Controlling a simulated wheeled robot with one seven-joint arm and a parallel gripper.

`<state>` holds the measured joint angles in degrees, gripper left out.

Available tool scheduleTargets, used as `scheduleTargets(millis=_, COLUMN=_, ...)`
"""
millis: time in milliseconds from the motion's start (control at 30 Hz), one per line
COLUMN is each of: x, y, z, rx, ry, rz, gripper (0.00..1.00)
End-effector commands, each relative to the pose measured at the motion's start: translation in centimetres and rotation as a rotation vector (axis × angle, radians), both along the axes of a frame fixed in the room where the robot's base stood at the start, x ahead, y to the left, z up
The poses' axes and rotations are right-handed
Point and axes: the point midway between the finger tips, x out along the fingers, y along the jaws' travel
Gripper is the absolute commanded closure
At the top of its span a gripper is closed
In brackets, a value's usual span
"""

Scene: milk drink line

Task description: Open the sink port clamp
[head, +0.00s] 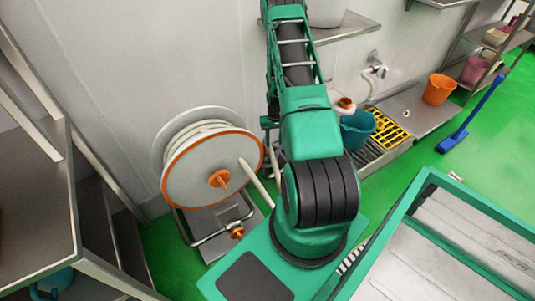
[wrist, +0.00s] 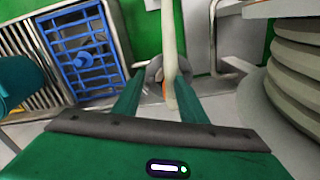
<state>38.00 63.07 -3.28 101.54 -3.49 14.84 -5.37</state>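In the wrist view the two green fingers of my gripper (wrist: 161,82) stand apart, so it looks open. Just beyond and between the fingertips is a dark grey rounded part (wrist: 154,71) with a little orange beside it. It may be the sink port clamp, but I cannot tell for sure, nor whether it is open or shut. A cream hose (wrist: 168,40) comes down from the top of the picture and passes between the fingers. I cannot tell whether the fingers touch either. In the head view my arm hides the gripper and the clamp.
A hose reel (head: 200,170) with an orange hub stands left of my arm. A blue grate (wrist: 85,50) lies over slats in the wrist view. A teal bucket (head: 357,130) and yellow grate (head: 380,126) are behind my arm. A steel table (head: 30,210) stands left.

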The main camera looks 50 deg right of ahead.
Motion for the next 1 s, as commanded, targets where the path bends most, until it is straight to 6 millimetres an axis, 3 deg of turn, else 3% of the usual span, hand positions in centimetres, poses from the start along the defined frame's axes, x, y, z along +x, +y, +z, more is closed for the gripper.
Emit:
scheduleTargets(millis=200, x=1.0, y=1.8, z=-3.4, rx=0.003, ry=0.003, rz=0.025, gripper=0.62)
scheduleTargets(millis=500, x=1.2, y=2.1, z=-8.2, rx=0.002, ry=0.001, rz=0.03, gripper=0.62)
scheduleTargets(millis=700, x=1.3, y=2.1, z=-9.7, rx=0.0, ry=0.0, rz=0.031, gripper=0.62)
scheduleTargets(millis=1000, x=1.3, y=2.1, z=-10.0, rx=-0.001, ry=-0.001, rz=0.031, gripper=0.62)
